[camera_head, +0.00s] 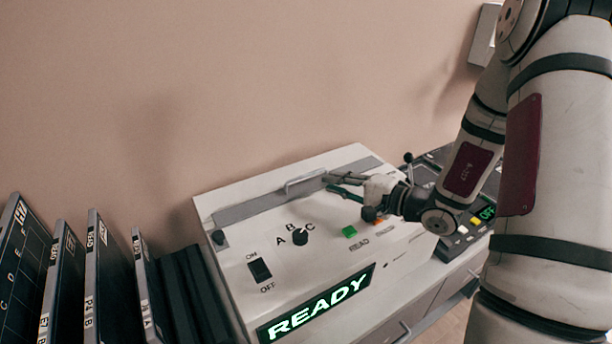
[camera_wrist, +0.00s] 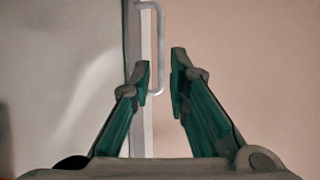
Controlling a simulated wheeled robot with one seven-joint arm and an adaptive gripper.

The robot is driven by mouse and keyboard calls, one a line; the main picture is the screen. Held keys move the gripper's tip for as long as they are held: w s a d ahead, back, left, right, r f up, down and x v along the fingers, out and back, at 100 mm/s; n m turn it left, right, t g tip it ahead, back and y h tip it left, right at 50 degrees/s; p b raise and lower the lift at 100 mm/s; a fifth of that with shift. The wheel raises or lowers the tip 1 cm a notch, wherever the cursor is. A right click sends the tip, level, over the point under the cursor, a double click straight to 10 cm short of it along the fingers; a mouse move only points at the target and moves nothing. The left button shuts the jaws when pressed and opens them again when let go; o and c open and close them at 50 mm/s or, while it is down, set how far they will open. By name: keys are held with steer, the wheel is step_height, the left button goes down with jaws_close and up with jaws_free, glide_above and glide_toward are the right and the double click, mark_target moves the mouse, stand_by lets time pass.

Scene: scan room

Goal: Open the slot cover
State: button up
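The slot cover (camera_head: 250,208) is a grey strip along the back of the white machine's top. A thin metal handle (camera_head: 303,184) stands on it, and in the wrist view this handle (camera_wrist: 162,32) is an upright loop. My gripper (camera_head: 328,184) is at the handle's right end, its fingers reaching left. In the wrist view my gripper (camera_wrist: 161,75) is open, one teal-padded finger on each side of the handle's lower end. The fingers do not close on it. I cannot tell how deep the handle sits between them. The cover looks flat on the machine.
The white machine (camera_head: 225,265) carries a power switch (camera_head: 260,270), an A-B-C knob (camera_head: 300,237), a green button (camera_head: 349,231) and a lit READY display (camera_head: 318,304). Dark labelled cassettes (camera_head: 110,280) stand at left. A control panel (camera_head: 468,224) lies at right. The wall is behind.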

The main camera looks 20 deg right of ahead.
mark_target(308, 176)
steer(key=x, duration=0.9)
jaws_close()
